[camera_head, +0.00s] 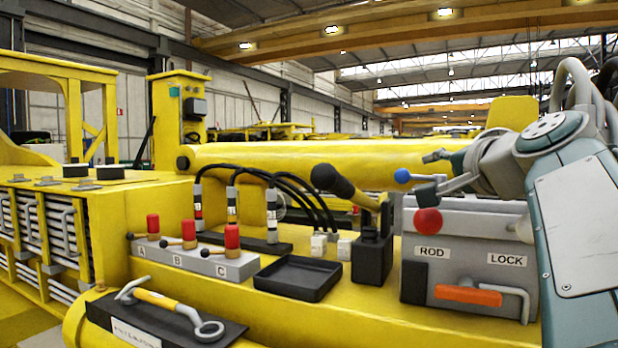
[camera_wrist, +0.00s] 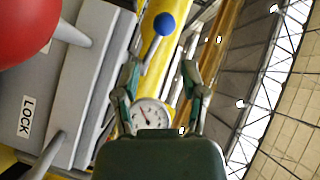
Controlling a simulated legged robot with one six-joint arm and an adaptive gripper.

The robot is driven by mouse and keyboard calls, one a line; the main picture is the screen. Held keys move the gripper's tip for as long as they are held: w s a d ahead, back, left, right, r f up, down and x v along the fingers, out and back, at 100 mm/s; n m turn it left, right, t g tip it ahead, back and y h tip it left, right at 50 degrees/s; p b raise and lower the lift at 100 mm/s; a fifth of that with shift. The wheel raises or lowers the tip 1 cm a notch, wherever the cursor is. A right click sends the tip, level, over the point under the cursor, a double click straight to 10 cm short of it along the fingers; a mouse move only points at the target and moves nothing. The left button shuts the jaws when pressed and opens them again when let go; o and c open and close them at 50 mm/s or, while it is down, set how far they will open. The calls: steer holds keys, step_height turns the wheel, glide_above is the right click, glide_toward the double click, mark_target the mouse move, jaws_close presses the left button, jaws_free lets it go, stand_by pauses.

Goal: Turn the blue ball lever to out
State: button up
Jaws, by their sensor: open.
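The blue ball lever (camera_head: 402,175) stands at the upper edge of the grey ROD/LOCK box (camera_head: 480,225), its ball pointing left in the head view. In the wrist view the blue ball (camera_wrist: 165,23) lies just beyond my left fingertip, and its short rod runs down toward that finger. My gripper (camera_head: 432,172) is right of the ball in the head view, with fingers pointing left. In the wrist view my gripper (camera_wrist: 162,72) is open, with nothing clearly held between the fingers. Whether a finger touches the rod is unclear. The lever's base is hidden.
A red ball (camera_head: 428,221) sits in front of the box and looms upper left in the wrist view. An orange handle (camera_head: 468,295) is below. A black-knobbed lever (camera_head: 345,186) stands left. A gauge (camera_wrist: 151,114) shows between my fingers. A yellow boom (camera_head: 320,160) lies behind.

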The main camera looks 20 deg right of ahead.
mark_target(405, 176)
steer(key=x, duration=1)
steer(key=shift+s+d+f, duration=0.1)
steer(key=shift+d, duration=0.05)
steer(key=shift+a, duration=1)
jaws_close()
steer(key=shift+d, duration=0.25)
